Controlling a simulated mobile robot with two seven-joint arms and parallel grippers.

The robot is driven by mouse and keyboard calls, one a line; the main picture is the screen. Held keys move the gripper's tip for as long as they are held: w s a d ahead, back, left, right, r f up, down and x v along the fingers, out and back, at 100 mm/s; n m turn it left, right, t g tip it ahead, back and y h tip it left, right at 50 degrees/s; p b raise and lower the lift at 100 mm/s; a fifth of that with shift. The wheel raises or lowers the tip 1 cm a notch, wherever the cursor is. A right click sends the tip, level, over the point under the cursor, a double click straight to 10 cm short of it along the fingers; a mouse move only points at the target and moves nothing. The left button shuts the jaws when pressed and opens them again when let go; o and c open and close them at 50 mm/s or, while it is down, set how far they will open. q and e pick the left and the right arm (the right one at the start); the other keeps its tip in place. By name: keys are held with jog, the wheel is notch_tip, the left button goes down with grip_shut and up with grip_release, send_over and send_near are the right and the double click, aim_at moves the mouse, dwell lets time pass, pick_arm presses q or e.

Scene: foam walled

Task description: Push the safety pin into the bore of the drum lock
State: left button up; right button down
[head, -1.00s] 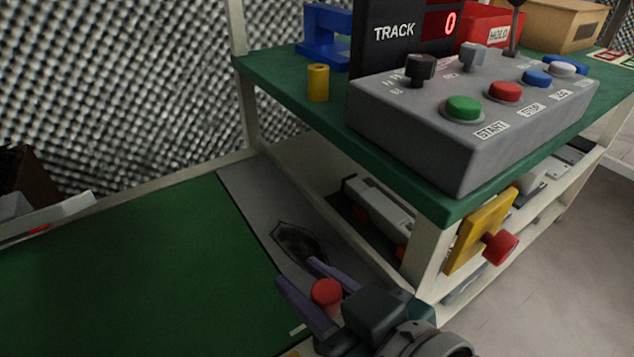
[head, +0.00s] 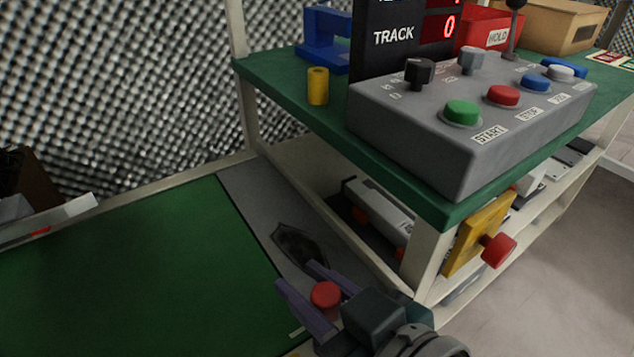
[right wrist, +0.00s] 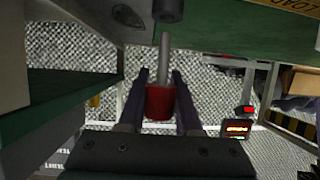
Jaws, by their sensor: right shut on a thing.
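The safety pin has a red head (head: 326,294) and a grey metal shaft (right wrist: 164,56). My right gripper (head: 294,273) has its purple fingers on either side of the red head. In the right wrist view the fingers are shut on the head (right wrist: 159,102), and the shaft points up the picture. A dark cylinder (right wrist: 167,10) stands in line with the shaft, close to its tip. I cannot tell whether it is the drum lock, and no bore shows clearly. My left gripper is not in view.
A green-topped bench (head: 290,82) with a grey control box (head: 430,128) stands right of the gripper. A yellow plate (head: 462,254) with a red knob (head: 498,250) is on its near side. The green surface (head: 130,270) at left is largely clear.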

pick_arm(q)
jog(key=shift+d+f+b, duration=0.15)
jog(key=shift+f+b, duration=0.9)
pick_arm(e)
jog(key=shift+f, duration=1.3)
pick_arm(q)
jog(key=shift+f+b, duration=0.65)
jog(key=shift+b, duration=0.05)
pick_arm(e)
jog(key=shift+f, duration=0.85)
jog(key=c, duration=0.5)
grip_release()
pick_arm(q)
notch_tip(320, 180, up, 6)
jog(key=p, duration=0.5)
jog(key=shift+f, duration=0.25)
pick_arm(e)
jog(key=v, duration=1)
pick_arm(q)
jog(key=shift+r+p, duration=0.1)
jog(key=shift+p, duration=0.3)
